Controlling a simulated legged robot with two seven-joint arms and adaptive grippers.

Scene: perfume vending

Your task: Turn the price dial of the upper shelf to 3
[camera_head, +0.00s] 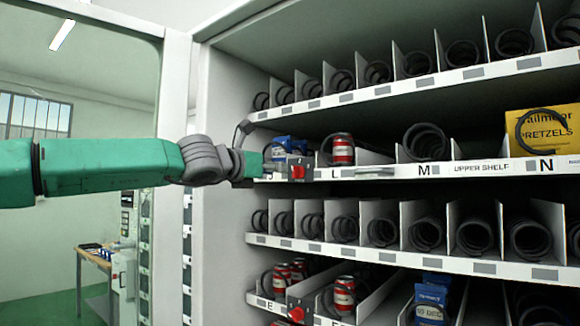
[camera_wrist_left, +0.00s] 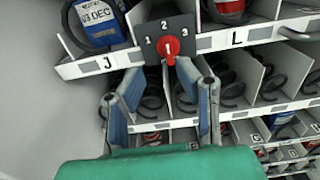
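The red price dial (camera_wrist_left: 169,48) sits on a dark plate (camera_wrist_left: 187,25) marked 1, 2 and 3 between the J and L labels, in the left wrist view. Its white mark looks roughly upright, towards 2; the exact setting is hard to tell. In the head view the dial (camera_head: 298,172) is on the front edge of the upper shelf (camera_head: 400,171). My left gripper (camera_wrist_left: 160,70) is open and empty, with its fingertips just below the dial, one to each side. In the head view my left gripper (camera_head: 252,164) is left of the dial. My right gripper is out of view.
A blue box (camera_wrist_left: 95,22) stands behind label J and a red can (camera_head: 342,150) behind L. A yellow pretzel box (camera_head: 542,130) is at right. A second red dial (camera_head: 297,314) is on a lower shelf. The cabinet side wall (camera_head: 217,100) is close to my arm.

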